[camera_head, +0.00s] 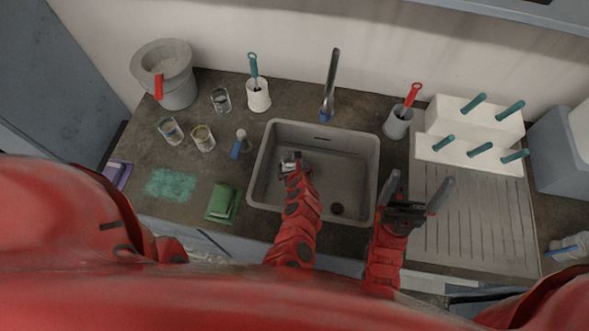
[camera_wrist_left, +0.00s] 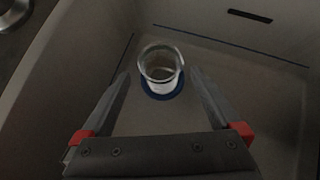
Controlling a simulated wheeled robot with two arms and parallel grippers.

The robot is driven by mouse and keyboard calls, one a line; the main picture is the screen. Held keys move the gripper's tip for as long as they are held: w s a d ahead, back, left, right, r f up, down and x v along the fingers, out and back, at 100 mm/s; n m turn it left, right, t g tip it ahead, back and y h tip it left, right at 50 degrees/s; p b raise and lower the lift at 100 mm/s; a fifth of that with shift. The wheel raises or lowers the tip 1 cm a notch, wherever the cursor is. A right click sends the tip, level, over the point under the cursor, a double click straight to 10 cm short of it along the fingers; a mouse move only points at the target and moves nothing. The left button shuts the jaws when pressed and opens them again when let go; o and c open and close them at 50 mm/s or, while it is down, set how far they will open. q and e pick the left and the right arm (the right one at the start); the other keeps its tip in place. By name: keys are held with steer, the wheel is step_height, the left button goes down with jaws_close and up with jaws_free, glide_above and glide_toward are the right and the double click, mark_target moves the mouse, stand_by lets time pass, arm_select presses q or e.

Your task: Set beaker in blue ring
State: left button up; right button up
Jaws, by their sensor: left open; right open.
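A clear glass beaker (camera_wrist_left: 161,66) with a white patch on its side stands in the sink, seen in the left wrist view. A blue ring (camera_wrist_left: 163,93) shows around its base; the beaker appears to stand inside it. My left gripper (camera_wrist_left: 158,76) is open, with one finger on each side of the beaker and a gap to both. In the head view, my left gripper (camera_head: 291,160) is down in the sink's left part and largely hides the beaker and ring.
The sink (camera_head: 355,160) has raised walls around my left gripper. Several glasses (camera_head: 203,138), a green sponge (camera_head: 222,202) and a brush holder (camera_head: 258,97) stand left. A faucet (camera_head: 331,85) rises behind; a white peg rack (camera_head: 470,150) stands right.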

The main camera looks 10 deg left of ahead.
arm_select(q)
steer(key=v, duration=0.6)
stand_by(0.5)
